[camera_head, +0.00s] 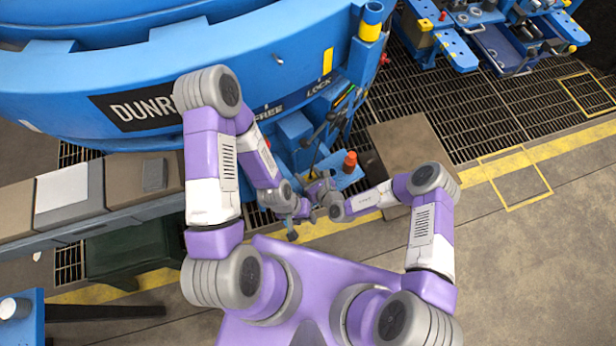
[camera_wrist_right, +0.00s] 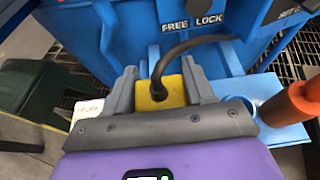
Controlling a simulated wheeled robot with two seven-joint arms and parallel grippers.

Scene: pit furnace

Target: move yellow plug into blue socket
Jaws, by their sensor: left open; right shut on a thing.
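The yellow plug (camera_wrist_right: 163,94) is a small yellow block with a black cable (camera_wrist_right: 180,50) arching from it. My right gripper (camera_wrist_right: 165,92) is shut on the plug, with a grey finger on each side of it. In the head view, my right gripper (camera_head: 314,188) is beside the blue machine; the plug is too small to make out there. My left gripper (camera_head: 292,235) is lower in that view, open, with nothing seen between its fingers. I cannot clearly identify the blue socket in either view.
The blue machine (camera_wrist_right: 120,35) marked FREE and LOCK stands ahead. An orange cylinder (camera_wrist_right: 298,102) stands on a light-blue shelf (camera_wrist_right: 285,136) right of the right gripper. A brown box (camera_head: 403,145) lies right of it in the head view.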

